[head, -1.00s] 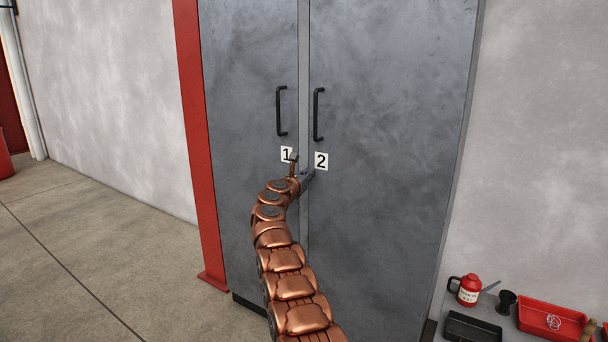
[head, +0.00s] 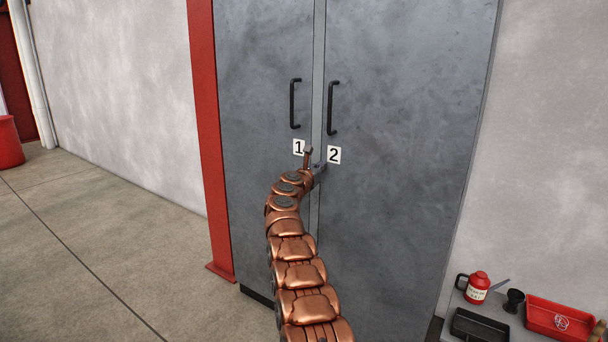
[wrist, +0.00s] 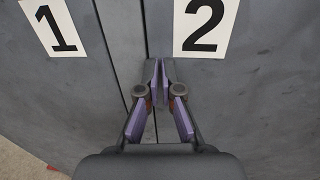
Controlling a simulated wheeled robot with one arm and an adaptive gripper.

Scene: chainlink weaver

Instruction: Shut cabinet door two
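Cabinet door two (head: 400,110) is the grey right-hand door, with a black bar handle (head: 332,108) and a white "2" label (head: 334,155). It looks shut or nearly so; I cannot tell whether it is fully flush. Door one (head: 260,110) is on its left, with a narrow lighter strip (head: 318,80) between them. My gripper (wrist: 161,75) is in front of door two's left edge, just below the "2" label in the wrist view. Its fingertips are together, with nothing between them. I cannot tell whether they touch the door.
A red post (head: 205,130) borders the cabinet on the left. At lower right are a red can (head: 477,287), a black cup (head: 513,300), a black tray (head: 480,326) and a red tray (head: 560,320). The concrete floor (head: 90,230) at left is clear.

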